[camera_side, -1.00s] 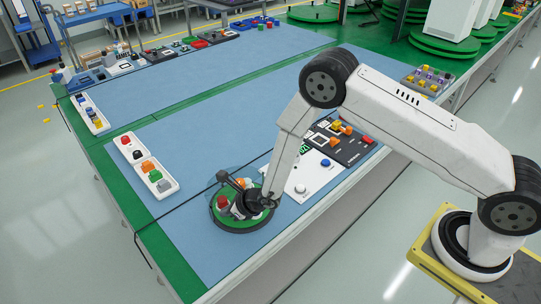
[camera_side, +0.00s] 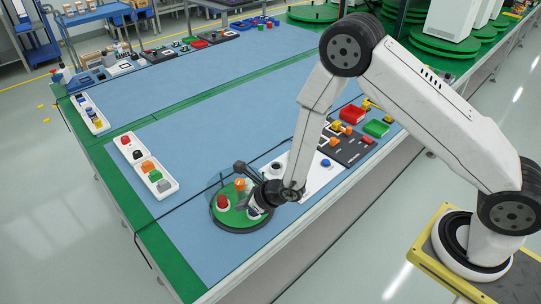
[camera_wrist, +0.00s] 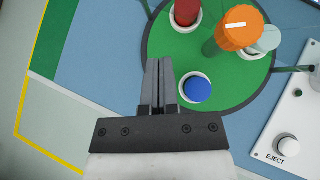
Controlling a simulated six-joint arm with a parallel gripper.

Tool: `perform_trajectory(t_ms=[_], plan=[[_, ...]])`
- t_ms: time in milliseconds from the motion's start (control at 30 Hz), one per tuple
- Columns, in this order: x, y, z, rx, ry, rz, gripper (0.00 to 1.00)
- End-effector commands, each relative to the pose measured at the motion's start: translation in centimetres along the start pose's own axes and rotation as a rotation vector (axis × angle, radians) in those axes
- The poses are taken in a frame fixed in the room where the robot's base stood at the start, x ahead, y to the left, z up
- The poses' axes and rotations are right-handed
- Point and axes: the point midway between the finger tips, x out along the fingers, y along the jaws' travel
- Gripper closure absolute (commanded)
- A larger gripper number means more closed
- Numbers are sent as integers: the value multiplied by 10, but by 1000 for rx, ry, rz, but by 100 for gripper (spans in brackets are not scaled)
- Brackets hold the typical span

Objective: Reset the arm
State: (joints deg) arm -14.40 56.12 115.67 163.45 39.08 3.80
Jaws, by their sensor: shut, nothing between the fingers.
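My gripper (camera_side: 256,212) is shut and empty, low over the right part of the round green turntable (camera_side: 232,225). In the wrist view my gripper (camera_wrist: 158,64) shows its two fingers together, beside a blue button (camera_wrist: 197,90) in a white ring. The turntable (camera_wrist: 160,45) also carries a red knob (camera_wrist: 186,12), an orange knob (camera_wrist: 238,28) with a white mark and a pale teal knob (camera_wrist: 266,38). The red knob (camera_side: 222,202) and orange knob (camera_side: 240,184) show in the side view too. My wrist hides part of the turntable's right side there.
A white panel (camera_side: 318,178) and a dark panel (camera_side: 354,155) lie right of the turntable. Red (camera_side: 351,114) and green (camera_side: 377,128) bins stand behind them. A white button strip (camera_side: 149,166) lies at left. The blue mat (camera_side: 210,130) behind is largely clear.

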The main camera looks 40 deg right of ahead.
Motion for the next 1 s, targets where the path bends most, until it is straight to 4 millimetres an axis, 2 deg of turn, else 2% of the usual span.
perform_trajectory(t_ms=[367,700,1000], plan=[[-13,9,11,-115,-1,75,100],[-52,28,25,-434,8,253,100],[-92,38,25,-750,25,393,100]])
